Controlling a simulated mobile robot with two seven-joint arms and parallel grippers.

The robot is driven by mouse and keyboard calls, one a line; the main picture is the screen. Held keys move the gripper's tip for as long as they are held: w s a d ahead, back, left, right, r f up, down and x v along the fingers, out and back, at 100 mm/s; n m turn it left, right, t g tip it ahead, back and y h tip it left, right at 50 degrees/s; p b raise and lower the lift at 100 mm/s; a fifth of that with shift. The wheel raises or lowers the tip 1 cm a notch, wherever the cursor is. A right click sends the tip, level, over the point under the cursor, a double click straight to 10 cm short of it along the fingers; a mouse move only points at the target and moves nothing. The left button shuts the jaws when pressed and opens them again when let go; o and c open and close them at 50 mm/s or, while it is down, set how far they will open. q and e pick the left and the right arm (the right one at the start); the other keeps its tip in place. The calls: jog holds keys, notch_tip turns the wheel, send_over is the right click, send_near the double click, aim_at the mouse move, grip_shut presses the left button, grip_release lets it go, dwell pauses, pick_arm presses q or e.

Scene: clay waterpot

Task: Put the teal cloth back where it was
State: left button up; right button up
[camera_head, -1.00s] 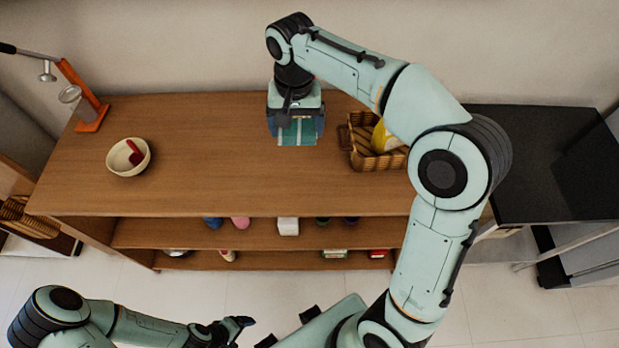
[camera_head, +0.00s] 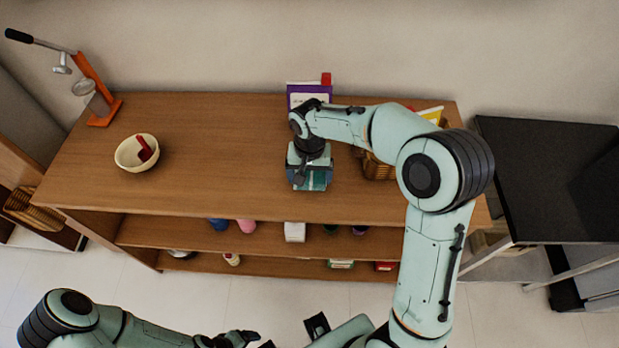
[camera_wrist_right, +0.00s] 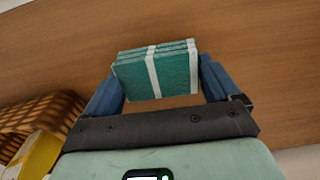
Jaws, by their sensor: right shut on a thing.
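The teal cloth (camera_wrist_right: 157,72) is a folded stack with white bands, seen between the two blue fingers of my right gripper (camera_wrist_right: 162,88) in the right wrist view. In the head view my right gripper (camera_head: 310,177) is shut on the cloth (camera_head: 314,181) over the middle-right of the wooden counter (camera_head: 220,165). Only a small part of the cloth shows there, below the gripper. I cannot tell whether the cloth touches the counter. My left gripper (camera_head: 243,339) is low at the bottom edge, away from the counter; its finger opening is unclear.
A wicker basket (camera_head: 377,169) with yellow items stands just right of the gripper, partly hidden by my arm. A purple and white box (camera_head: 300,94) stands behind. A cream bowl (camera_head: 128,152) and an orange press (camera_head: 105,111) are at left. The counter between is clear.

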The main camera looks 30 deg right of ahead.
aim_at(309, 176)
pick_arm(q)
jog(key=shift+s+f, duration=0.1)
pick_arm(e)
jog(key=shift+f, duration=1)
jog(key=shift+f, duration=0.15)
jog(key=o, duration=0.6)
pick_arm(q)
jog(key=shift+f, duration=0.1)
pick_arm(e)
jog(key=shift+o, duration=0.3)
jog(key=shift+r, duration=0.2)
pick_arm(q)
jog(key=shift+w+r+p, duration=0.55)
jog(key=shift+r+p, duration=0.05)
jog(key=shift+r, duration=0.3)
pick_arm(e)
notch_tip(309, 176, up, 12)
